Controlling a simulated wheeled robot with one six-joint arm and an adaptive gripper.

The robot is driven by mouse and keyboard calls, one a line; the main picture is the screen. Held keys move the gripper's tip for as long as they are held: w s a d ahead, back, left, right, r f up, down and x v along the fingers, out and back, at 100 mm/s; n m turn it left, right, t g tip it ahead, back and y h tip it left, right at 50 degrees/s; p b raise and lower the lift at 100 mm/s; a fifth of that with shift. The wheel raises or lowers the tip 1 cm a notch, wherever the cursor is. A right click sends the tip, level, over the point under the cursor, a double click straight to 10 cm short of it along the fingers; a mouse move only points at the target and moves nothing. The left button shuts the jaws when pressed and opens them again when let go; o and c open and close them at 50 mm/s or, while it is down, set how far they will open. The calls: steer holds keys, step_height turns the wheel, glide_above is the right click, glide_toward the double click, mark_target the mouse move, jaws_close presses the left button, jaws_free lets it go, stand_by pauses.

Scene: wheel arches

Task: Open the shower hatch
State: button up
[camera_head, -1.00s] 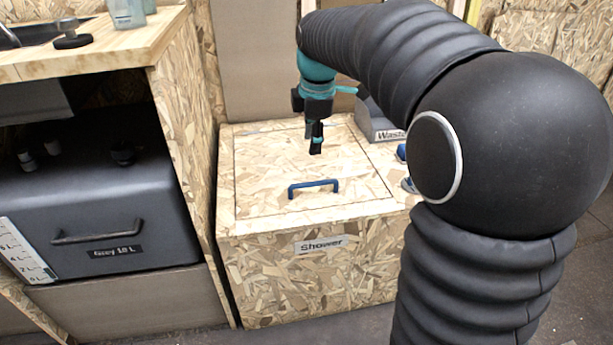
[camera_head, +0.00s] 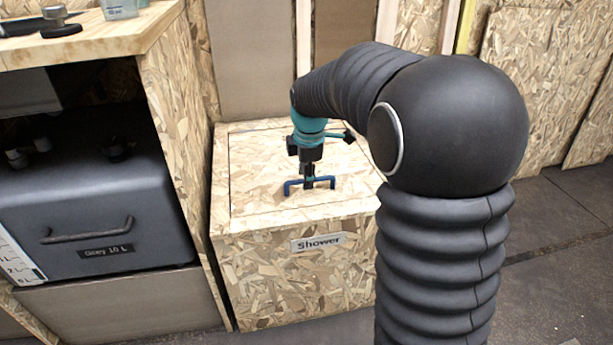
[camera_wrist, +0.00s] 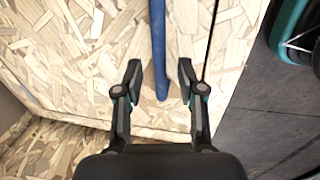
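The shower hatch (camera_head: 262,158) is a flat chipboard lid on top of a chipboard box labelled "Shower" (camera_head: 318,243). It lies shut, flush with the box top. A blue bar handle (camera_head: 290,187) stands near its front edge. In the wrist view my gripper (camera_wrist: 159,78) is open, with one finger on each side of the blue handle (camera_wrist: 158,40). Gaps show between the fingers and the bar. In the head view my gripper hides part of the handle.
A dark grey tank (camera_head: 95,220) labelled "Grey 10 L" stands left of the box, under a wooden counter (camera_head: 100,40). A chipboard panel (camera_head: 170,120) separates them. A back wall (camera_head: 250,60) rises behind the box. Open floor (camera_head: 560,250) lies to the right.

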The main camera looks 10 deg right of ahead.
steer(key=shift+f, duration=0.1)
jaws_close()
